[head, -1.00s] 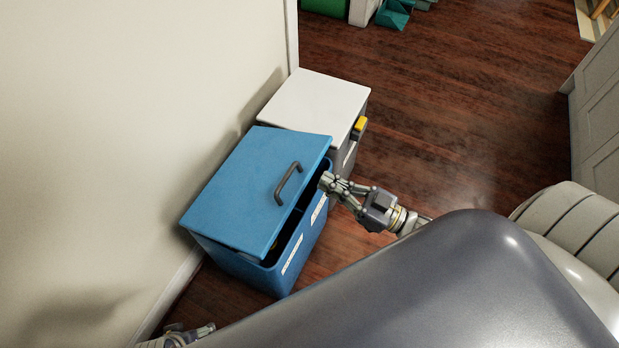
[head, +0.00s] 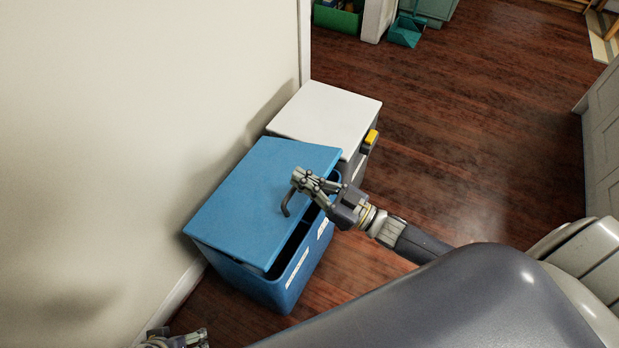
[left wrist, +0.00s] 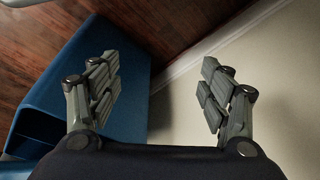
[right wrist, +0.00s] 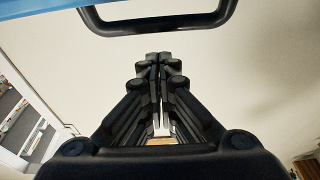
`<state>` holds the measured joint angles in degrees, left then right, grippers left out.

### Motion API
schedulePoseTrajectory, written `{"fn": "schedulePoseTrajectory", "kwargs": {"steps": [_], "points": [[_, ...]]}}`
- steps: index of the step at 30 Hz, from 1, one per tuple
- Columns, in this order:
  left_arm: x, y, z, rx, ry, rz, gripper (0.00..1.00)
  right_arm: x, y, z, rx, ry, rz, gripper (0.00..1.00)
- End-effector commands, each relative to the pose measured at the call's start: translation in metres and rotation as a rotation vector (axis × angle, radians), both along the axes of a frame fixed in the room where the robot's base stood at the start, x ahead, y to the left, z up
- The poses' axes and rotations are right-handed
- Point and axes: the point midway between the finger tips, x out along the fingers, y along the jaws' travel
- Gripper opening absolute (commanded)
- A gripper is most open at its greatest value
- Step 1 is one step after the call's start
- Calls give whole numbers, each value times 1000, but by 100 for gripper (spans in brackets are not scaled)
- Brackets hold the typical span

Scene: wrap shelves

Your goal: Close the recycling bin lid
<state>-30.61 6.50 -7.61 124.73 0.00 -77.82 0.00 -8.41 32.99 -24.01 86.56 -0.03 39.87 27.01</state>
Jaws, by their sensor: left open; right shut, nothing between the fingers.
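The blue recycling bin (head: 250,287) stands against the wall. Its blue lid (head: 245,200) is slightly raised at the front, with a dark gap between lid and bin. A dark handle (head: 288,203) is on the lid; it also shows at the top of the right wrist view (right wrist: 160,26). My right gripper (head: 298,178) is shut and empty, over the lid edge by the handle's far end; I cannot tell if it touches. My left gripper (head: 203,336) is low at the bottom left of the head view. In the left wrist view (left wrist: 160,85) it is open and empty, near the blue bin.
A white-topped bin (head: 325,115) with a yellow item (head: 371,137) on its front stands right behind the blue bin. The wall (head: 120,130) is close on the left. The wooden floor (head: 470,130) to the right is clear. A teal dustpan (head: 406,32) lies far back.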

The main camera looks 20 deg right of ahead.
Motion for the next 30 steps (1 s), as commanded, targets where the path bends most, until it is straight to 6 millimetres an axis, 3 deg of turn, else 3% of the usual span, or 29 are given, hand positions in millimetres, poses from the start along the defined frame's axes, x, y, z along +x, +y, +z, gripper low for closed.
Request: {"fn": "schedulePoseTrajectory", "kwargs": {"steps": [9,23,30], "points": [[-2,1,20,0,-10,1,72,-2,-1,-15,0,-1,0,0],[0,0,16,-2,-22,2,72,-3,-2,-21,6,-7,0,0],[48,-15,47,-54,-275,-17,72,-10,-8,-45,47,-57,-1,0]]}}
